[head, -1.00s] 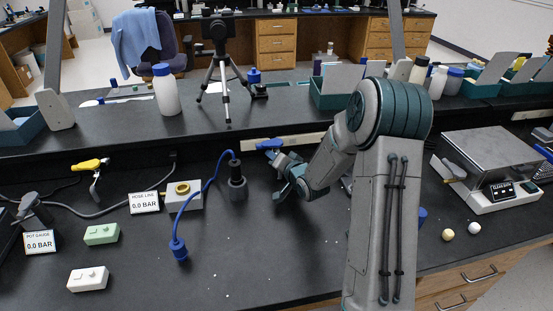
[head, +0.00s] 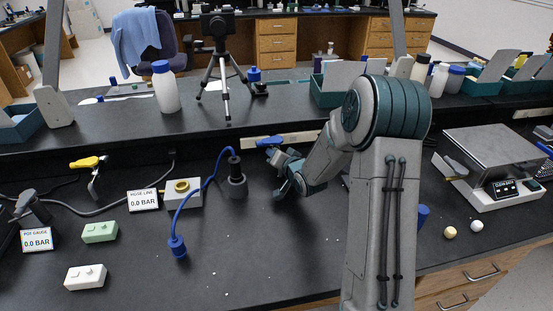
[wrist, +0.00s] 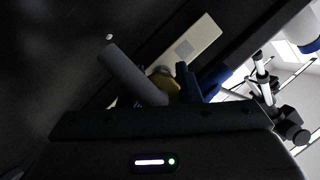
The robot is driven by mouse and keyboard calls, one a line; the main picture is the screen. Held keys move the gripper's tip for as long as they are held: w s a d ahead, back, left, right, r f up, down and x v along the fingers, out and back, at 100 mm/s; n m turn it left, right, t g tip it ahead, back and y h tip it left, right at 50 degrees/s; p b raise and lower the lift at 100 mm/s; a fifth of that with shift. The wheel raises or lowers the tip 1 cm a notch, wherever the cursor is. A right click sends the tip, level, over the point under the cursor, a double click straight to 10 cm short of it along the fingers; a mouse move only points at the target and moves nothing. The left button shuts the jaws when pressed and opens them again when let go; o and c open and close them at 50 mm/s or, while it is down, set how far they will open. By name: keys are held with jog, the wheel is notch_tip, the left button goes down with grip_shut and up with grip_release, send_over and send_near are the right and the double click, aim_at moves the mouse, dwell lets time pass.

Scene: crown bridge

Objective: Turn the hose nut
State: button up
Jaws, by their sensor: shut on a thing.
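My gripper (head: 287,172) is at the back of the black bench, below the white wall strip, close to a blue-handled tap (head: 268,142). In the wrist view its two fingers close around a brass-coloured fitting (wrist: 165,84), which may be the hose nut. The blue tap handle (wrist: 214,83) shows just right of the fingers. Much of the fitting is hidden by the fingers. A blue hose (head: 205,188) arches from a dark upright cylinder (head: 237,186) to a blue end piece (head: 177,246) on the bench.
A grey block with a brass ring (head: 183,192) stands beside the HOSE LINE display (head: 143,201), reading 0.0 BAR. A yellow-handled tap (head: 88,162) is at left. Green (head: 100,232) and white (head: 86,277) blocks lie in front. A scale (head: 488,165) stands at right. The front middle is mostly clear.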

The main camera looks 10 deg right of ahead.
jog(key=n+h+b, duration=0.1)
jog(key=b, duration=0.2)
jog(key=n+h+b, duration=0.1)
jog(key=n+b, duration=0.1)
jog(key=b, duration=0.2)
jog(key=shift+f+n+g+h, duration=0.3)
jog(key=shift+f, duration=0.05)
jog(key=shift+n+h+b, duration=0.4)
jog(key=shift+n+b, duration=0.1)
jog(key=shift+b, duration=0.65)
jog(key=shift+r+n+h+b, duration=0.2)
jog(key=shift+n+h+b, duration=0.25)
jog(key=shift+n, duration=0.25)
jog(key=shift+d+r+n+h+p, duration=0.1)
jog(key=shift+r+n+h+p, duration=0.1)
jog(key=shift+n+h+p, duration=0.35)
jog(key=shift+d+r+n+h+p, duration=0.15)
jog(key=shift+n+h+p, duration=0.15)
jog(key=shift+n+p, duration=0.35)
jog(key=n+h+p, duration=0.1)
jog(key=n+p, duration=0.2)
jog(key=p, duration=0.1)
jog(key=shift+f+h, duration=0.1)
jog(key=shift+h, duration=0.3)
jog(key=shift+t, duration=0.4)
jog(key=o, duration=0.7)
